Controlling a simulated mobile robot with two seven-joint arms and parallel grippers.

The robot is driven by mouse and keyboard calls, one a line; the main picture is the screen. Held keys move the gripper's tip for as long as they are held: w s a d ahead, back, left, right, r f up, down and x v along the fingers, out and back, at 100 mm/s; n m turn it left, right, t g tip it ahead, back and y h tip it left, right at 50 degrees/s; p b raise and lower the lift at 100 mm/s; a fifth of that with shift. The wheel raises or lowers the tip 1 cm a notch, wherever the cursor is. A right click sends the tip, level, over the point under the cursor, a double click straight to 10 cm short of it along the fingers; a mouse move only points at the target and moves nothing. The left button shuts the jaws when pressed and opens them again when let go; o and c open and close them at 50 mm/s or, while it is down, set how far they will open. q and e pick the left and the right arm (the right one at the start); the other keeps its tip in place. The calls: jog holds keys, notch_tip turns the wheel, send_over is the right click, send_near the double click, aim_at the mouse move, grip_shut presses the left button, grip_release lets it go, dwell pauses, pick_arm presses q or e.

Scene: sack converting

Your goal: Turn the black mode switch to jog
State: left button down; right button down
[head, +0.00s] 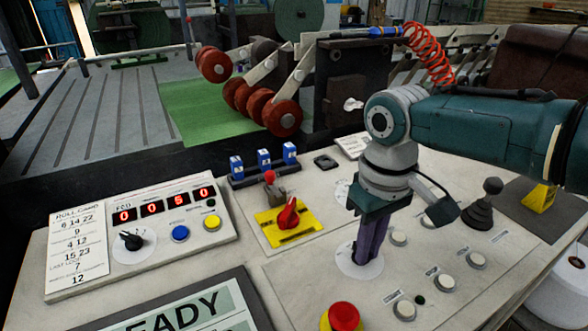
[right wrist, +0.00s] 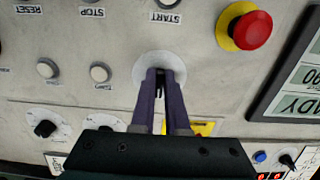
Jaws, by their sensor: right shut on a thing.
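My right gripper (head: 368,252) points down at a round white dial plate (head: 347,266) on the sloping control panel. Its two purple fingers are shut on the black mode switch, which the fingers almost wholly hide. In the right wrist view the fingers (right wrist: 161,78) meet over the same white plate (right wrist: 143,70), with only a thin dark sliver between them. The switch's pointing direction and the jog mark cannot be made out. My left gripper is not in view.
White push buttons (head: 476,260) and a black joystick (head: 484,205) lie right of the gripper. A red emergency button (head: 343,316) stands in front. A red switch on a yellow plate (head: 289,215) and another black knob (head: 131,240) lie left.

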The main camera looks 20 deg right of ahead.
dwell(0.3)
jog(key=c, duration=0.9)
grip_release()
notch_tip(320, 180, up, 10)
jog(key=shift+p, duration=1.1)
